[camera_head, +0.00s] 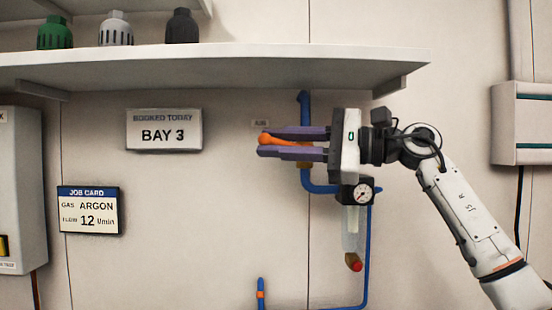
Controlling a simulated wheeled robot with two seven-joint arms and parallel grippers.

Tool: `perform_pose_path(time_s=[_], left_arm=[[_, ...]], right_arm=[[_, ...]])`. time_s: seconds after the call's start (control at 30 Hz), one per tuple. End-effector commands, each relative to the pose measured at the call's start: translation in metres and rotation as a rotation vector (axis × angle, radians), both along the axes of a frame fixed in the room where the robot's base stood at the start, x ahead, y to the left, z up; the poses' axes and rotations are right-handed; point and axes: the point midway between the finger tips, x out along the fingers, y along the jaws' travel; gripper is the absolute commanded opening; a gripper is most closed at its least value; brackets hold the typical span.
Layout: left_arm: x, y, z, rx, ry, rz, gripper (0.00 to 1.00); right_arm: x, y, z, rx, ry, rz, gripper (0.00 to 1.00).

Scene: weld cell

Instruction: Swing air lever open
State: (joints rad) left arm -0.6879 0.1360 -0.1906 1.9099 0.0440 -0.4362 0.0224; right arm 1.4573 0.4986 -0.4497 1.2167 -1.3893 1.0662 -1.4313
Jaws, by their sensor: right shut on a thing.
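The air lever (278,140) is orange and sits at the blue vertical pipe below the shelf. It lies roughly level, with its rounded end pointing left. My right gripper (265,142) comes in from the right, and its two purple fingers are shut on the lever, one above and one below. The fingers and the gripper body hide part of the lever and the valve. A brass-coloured fitting shows just under the fingers on the blue pipe (305,178). My left gripper does not show.
A pressure gauge (362,193) with a clear filter bowl (352,230) hangs below my right gripper. A shelf (220,72) with several coloured caps runs above. A "BAY 3" sign (164,130), a job card (90,210) and a grey box (20,185) are to the left.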

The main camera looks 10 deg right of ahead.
Motion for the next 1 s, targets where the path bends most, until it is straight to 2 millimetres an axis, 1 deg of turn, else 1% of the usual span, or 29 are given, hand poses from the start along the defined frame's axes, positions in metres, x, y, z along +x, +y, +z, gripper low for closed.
perform_pose_path(time_s=[0.03,0.1,0.4,0.7,1.0], left_arm=[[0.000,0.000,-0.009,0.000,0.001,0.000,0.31],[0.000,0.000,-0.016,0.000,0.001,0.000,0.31],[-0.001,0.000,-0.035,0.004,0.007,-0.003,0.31],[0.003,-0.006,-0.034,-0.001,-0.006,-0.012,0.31],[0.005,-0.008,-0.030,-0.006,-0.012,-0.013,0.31]], right_arm=[[0.000,-0.001,-0.004,0.037,-0.007,0.001,0.00],[0.000,-0.001,-0.001,0.089,-0.017,0.001,0.00],[-0.001,-0.006,0.010,0.270,-0.053,0.002,0.00],[-0.002,-0.008,0.017,0.351,-0.070,0.001,0.00],[-0.002,-0.008,0.019,0.359,-0.072,0.001,0.00]])
